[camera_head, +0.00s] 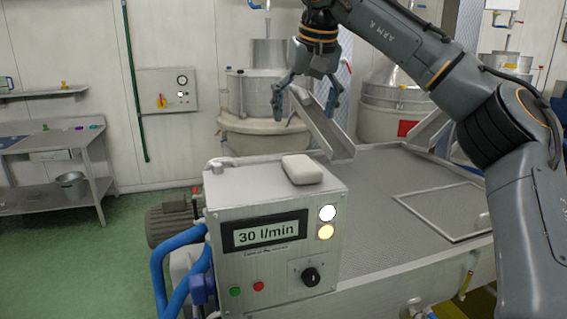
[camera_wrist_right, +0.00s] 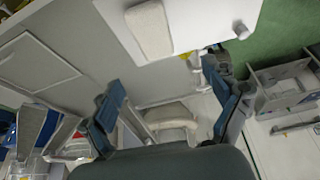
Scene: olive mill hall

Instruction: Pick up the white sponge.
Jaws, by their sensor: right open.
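The white sponge (camera_head: 301,169) lies flat on top of the grey control box (camera_head: 235,187) with the "30 l/min" display. In the right wrist view the sponge (camera_wrist_right: 149,31) shows at the top, on the box's pale top face (camera_wrist_right: 205,18). My right gripper (camera_head: 306,112) is open and empty, well above and behind the sponge in the head view. Its two blue-grey fingers also show apart in the right wrist view (camera_wrist_right: 168,100), with the sponge beyond them and nothing between. My left gripper is not in view.
A metal chute (camera_head: 322,125) and a round steel vessel (camera_head: 266,130) stand behind the box. A grey perforated deck (camera_head: 395,190) with a framed hatch (camera_head: 445,212) spreads to the right. A small capped fitting (camera_head: 222,164) sits at the box top's left edge.

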